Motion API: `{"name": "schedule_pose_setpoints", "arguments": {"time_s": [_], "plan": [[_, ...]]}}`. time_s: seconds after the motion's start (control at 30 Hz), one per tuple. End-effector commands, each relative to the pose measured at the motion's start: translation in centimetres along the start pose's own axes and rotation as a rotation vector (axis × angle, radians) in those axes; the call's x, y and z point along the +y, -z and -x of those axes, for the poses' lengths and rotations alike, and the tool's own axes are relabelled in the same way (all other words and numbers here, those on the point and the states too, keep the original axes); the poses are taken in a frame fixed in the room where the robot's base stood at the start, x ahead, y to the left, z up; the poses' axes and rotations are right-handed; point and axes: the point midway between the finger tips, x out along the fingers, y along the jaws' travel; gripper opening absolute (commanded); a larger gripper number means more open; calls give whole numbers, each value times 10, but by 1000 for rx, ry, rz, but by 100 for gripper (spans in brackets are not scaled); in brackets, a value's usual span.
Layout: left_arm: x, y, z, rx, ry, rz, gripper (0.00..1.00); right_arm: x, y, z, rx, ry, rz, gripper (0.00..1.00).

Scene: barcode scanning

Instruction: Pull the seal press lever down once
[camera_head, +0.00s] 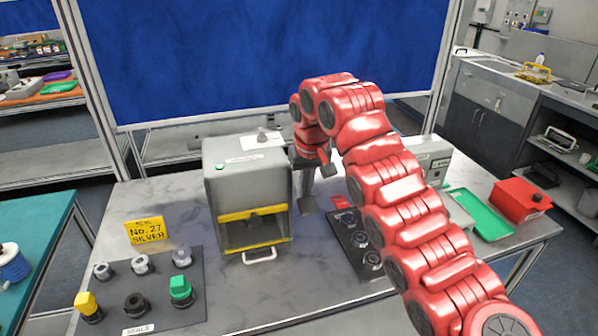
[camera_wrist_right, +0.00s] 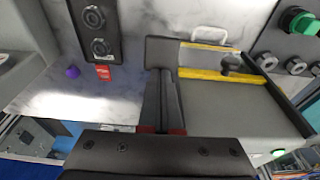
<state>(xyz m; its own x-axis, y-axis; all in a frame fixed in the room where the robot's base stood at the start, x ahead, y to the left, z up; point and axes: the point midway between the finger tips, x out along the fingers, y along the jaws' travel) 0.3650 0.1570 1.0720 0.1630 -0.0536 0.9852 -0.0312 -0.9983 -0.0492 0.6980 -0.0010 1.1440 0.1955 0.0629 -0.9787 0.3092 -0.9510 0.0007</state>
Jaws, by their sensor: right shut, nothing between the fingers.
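The seal press (camera_head: 222,187) is a grey box with yellow bars on its front and a white handle (camera_head: 260,256) low at the front. My right gripper (camera_head: 326,170) is shut and empty, pointing down close to the press's right side. In the right wrist view, its fingers (camera_wrist_right: 160,85) run toward the pad; I cannot tell whether they touch it. My left gripper is out of view.
A black seals tray (camera_head: 155,302) with several stamps and a yellow sign (camera_head: 146,231) stand left of the press. A black panel (camera_head: 349,239) with round sockets lies to its right. A green tray (camera_head: 480,211) and red box (camera_head: 520,201) stand farther right.

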Motion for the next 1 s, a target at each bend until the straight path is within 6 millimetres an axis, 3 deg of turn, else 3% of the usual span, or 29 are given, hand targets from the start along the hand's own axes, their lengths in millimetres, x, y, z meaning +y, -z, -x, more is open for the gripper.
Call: {"name": "schedule_pose_setpoints", "arguments": {"time_s": [0.37, 1.0], "plan": [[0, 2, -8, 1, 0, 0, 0, 0, 1, 8, -7, 1, 0, 0], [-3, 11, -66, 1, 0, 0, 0, 0, 18, 94, -7, 0, 0, 0]]}}
